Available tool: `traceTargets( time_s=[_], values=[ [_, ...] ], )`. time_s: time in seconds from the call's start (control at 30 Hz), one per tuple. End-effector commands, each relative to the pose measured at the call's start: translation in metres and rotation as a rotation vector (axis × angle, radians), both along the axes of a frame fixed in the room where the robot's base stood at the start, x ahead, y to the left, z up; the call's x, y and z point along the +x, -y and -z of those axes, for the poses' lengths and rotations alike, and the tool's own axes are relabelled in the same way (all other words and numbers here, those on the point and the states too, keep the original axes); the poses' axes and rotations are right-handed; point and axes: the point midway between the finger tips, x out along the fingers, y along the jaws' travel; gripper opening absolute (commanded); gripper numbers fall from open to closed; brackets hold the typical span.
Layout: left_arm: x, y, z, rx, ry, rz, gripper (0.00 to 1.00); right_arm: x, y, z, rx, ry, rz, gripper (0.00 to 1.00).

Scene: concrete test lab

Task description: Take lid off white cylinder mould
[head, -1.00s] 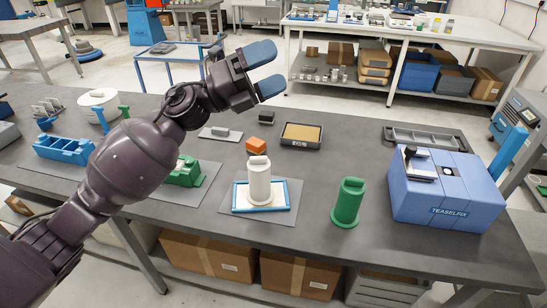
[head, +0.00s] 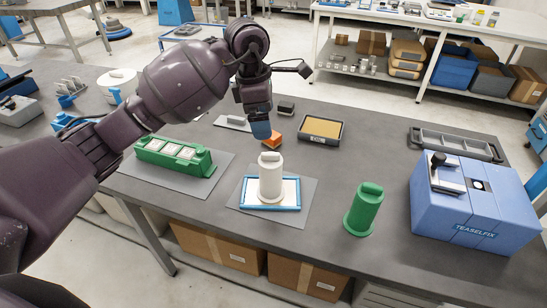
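The white cylinder mould (head: 271,180) stands upright on a white tray with a blue rim (head: 262,207), near the table's front edge. Its lid (head: 270,158), with a raised handle, sits on top. My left gripper (head: 261,130) points down just above and slightly behind the lid, apart from it as far as I can see. Its blue fingertips overlap in this view, so their opening is hidden. My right gripper is not in the picture.
A green cylinder mould (head: 363,210) stands to the right, then a blue Teaselfix machine (head: 473,205). A green mould block (head: 174,157) is at left. The tabletop between the two cylinders is clear.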

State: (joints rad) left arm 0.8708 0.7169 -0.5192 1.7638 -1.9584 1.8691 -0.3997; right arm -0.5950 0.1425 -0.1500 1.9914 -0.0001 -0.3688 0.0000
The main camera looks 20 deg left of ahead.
Motion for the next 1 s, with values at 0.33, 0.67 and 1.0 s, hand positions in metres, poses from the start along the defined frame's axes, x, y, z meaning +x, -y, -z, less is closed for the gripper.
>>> traceTargets(
  time_s=[0.33,0.67,1.0],
  values=[
    [-0.001,0.005,0.039,0.009,-0.013,0.019,0.96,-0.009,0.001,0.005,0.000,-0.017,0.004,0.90],
    [-0.001,0.008,0.063,0.008,-0.012,0.020,0.96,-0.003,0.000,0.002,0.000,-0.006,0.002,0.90],
    [0.001,0.015,0.104,0.008,-0.012,0.018,0.96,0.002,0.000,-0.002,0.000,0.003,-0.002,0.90]
  ],
)
